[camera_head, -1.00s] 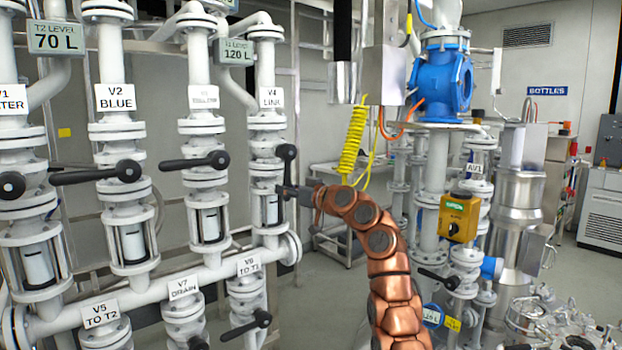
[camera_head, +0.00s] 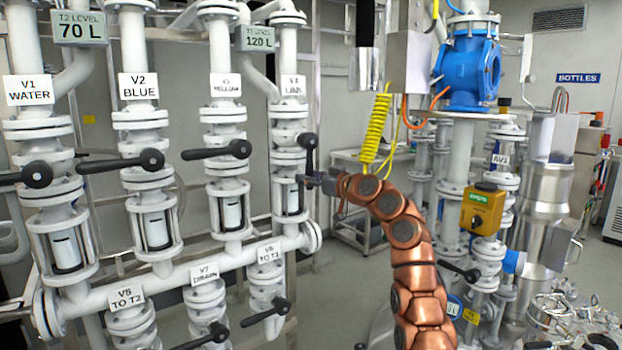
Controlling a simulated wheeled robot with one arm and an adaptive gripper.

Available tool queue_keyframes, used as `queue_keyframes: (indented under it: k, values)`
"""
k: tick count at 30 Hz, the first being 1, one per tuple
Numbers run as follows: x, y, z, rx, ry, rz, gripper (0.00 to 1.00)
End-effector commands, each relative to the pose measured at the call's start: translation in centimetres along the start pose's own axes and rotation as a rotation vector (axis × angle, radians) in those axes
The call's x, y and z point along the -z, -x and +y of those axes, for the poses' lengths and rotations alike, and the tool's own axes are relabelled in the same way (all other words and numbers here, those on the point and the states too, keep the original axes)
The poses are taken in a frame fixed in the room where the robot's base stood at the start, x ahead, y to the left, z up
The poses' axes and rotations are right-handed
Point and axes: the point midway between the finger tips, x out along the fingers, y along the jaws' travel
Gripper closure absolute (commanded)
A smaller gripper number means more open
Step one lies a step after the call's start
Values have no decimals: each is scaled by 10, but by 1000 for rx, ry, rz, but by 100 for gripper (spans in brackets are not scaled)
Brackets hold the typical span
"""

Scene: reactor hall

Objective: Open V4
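The V4 label (camera_head: 292,88) is on the rightmost white pipe column of the valve rack. Below it, the black V4 handle (camera_head: 309,146) stands roughly upright in the picture at the column's right side, its round knob at the top. The handles of V1, V2 and V3 lie sideways. My gripper (camera_head: 308,181), on the copper-coloured arm, is at the right of the V4 column, close to the lower end of the handle and the sight glass. It is small and seen side-on; I cannot tell whether its fingers touch or hold the handle.
The V3 handle (camera_head: 217,150) lies to the left of V4. The V6 valve (camera_head: 266,285) is below the horizontal pipe. A blue valve body (camera_head: 467,72) and a yellow box (camera_head: 482,210) stand right of my arm. Grey floor shows between rack and arm.

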Motion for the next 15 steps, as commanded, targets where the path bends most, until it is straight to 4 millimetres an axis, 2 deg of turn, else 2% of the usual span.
queue_keyframes:
  k: [8,15]
  values:
    - [-1,0,-1,2,-1,-1,51]
    - [-1,10,0,3,0,1,51]
